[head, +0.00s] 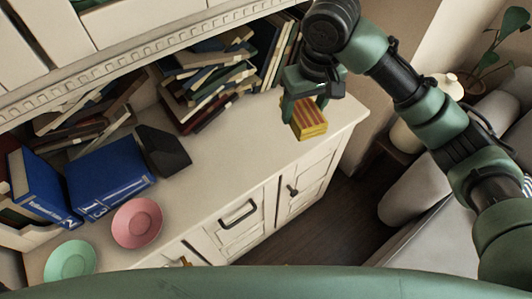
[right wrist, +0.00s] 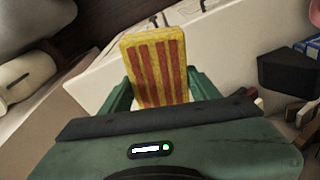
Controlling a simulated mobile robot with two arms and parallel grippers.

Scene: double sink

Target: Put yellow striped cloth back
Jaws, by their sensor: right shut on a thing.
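The yellow striped cloth (head: 310,120), a folded block with red stripes, is at the right end of the cabinet top (head: 225,150). My right gripper (head: 303,105) is shut on it from above. In the right wrist view the cloth (right wrist: 157,65) stands between the two green fingers (right wrist: 160,90). I cannot tell whether the cloth touches the cabinet top. My left gripper is not in view.
Stacks of books (head: 205,80) fill the back of the cabinet top. Blue books (head: 110,175), a black block (head: 163,150), a pink plate (head: 137,223) and a green plate (head: 70,262) are at the left. The middle front is clear. A grey sofa (head: 410,200) is at the right.

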